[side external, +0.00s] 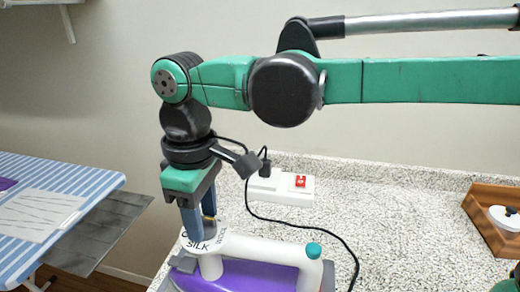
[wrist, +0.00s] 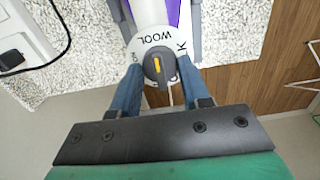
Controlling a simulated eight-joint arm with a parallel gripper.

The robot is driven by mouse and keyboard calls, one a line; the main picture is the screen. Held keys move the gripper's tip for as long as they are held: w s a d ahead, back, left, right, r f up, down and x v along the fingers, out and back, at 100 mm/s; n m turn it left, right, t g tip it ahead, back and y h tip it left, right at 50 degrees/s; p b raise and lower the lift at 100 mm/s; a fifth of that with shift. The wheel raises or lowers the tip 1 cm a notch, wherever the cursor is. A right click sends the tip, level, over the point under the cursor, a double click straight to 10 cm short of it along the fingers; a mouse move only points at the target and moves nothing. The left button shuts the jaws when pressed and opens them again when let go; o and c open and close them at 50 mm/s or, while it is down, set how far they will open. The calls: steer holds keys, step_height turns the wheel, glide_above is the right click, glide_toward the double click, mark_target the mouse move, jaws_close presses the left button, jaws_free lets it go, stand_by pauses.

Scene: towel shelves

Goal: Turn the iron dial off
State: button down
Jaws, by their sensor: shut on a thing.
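A white and purple iron (side external: 245,276) stands on the speckled counter, with a teal button on its handle end. Its dial (wrist: 158,66) is a dark grey knob with a yellow mark, on a white disc printed WOOL and SILK. In the wrist view the knob sits between my two blue fingers, and the yellow mark runs roughly up and down the picture. My gripper (side external: 203,228) points down onto the disc, shut on the knob; it also shows in the wrist view (wrist: 158,82). In the side view my fingers hide most of the knob. Other disc lettering is partly hidden.
A white power strip with a red switch (side external: 300,181) lies behind the iron. A black cord (side external: 305,225) loops across the counter (side external: 400,215). A wooden tray (side external: 489,228) stands at right. A striped ironing board (side external: 65,180) is at left. The counter's middle is mostly clear.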

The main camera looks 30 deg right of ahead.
steer(key=m, duration=0.4)
steer(key=shift+m, duration=0.3)
steer(key=m, duration=1.3)
steer(key=shift+m, duration=0.3)
steer(key=m, duration=1.3)
steer(key=shift+m, duration=2.1)
